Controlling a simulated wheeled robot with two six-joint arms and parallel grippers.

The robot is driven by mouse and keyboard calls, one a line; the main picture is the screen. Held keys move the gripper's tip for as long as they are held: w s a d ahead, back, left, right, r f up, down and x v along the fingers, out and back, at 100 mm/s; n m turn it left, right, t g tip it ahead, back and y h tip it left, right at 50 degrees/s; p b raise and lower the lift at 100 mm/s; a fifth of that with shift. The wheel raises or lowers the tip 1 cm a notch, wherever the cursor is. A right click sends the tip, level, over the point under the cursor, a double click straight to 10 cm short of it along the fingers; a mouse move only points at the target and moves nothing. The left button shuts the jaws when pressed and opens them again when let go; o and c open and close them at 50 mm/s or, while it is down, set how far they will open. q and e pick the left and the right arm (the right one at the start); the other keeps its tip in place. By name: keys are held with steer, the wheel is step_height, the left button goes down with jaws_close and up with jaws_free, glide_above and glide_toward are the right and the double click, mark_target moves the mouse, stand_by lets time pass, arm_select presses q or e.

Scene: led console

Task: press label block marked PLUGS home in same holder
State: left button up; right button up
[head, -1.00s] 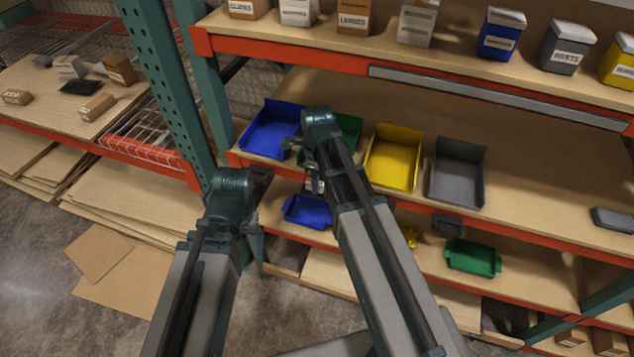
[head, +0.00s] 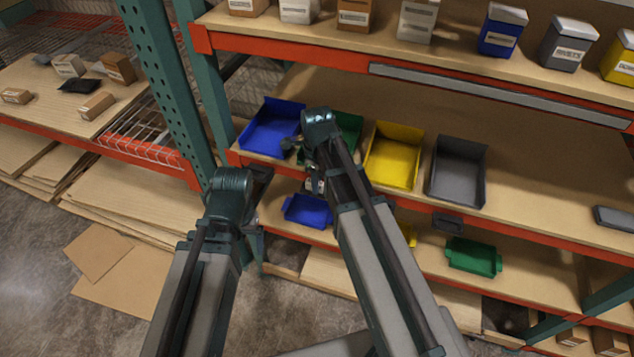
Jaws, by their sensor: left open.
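My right gripper (head: 313,172) is at the front edge of the bin shelf, before the blue and green bins. Its fingers are small and partly hidden by my own wrist, so I cannot tell their opening. A small pale piece (head: 317,186) shows just under it; I cannot tell whether this is the PLUGS label block or part of the gripper. No PLUGS lettering can be read, and the holder is not distinguishable. My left gripper (head: 257,222) is open, left of the right one, below the shelf's orange beam (head: 262,164), apart from the bins.
A blue bin (head: 268,128), a mostly hidden green bin (head: 349,125), a yellow bin (head: 393,158) and a grey bin (head: 457,172) stand on the shelf. Smaller trays, blue (head: 306,211) and green (head: 473,257), sit below. A green upright post (head: 168,80) stands left.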

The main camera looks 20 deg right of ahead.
steer(key=o, duration=0.5)
steer(key=shift+r, duration=0.15)
step_height(320, 180, up, 14)
steer(key=p, duration=1.4)
steer(key=shift+f, duration=0.2)
steer(key=shift+f, duration=0.15)
steer(key=s+a+f+n+b, duration=0.5)
steer(key=s+f+n+b, duration=0.2)
steer(key=n, duration=0.7)
steer(key=s+a+f+n+h+b, duration=0.1)
steer(key=s+a+f+n+b, duration=0.4)
steer(key=n, duration=0.9)
steer(key=shift+s+a+f+n+b, duration=0.3)
steer(key=shift+s+f+b, duration=0.55)
steer(key=shift+s+b, duration=0.25)
steer(key=shift+c, duration=0.3)
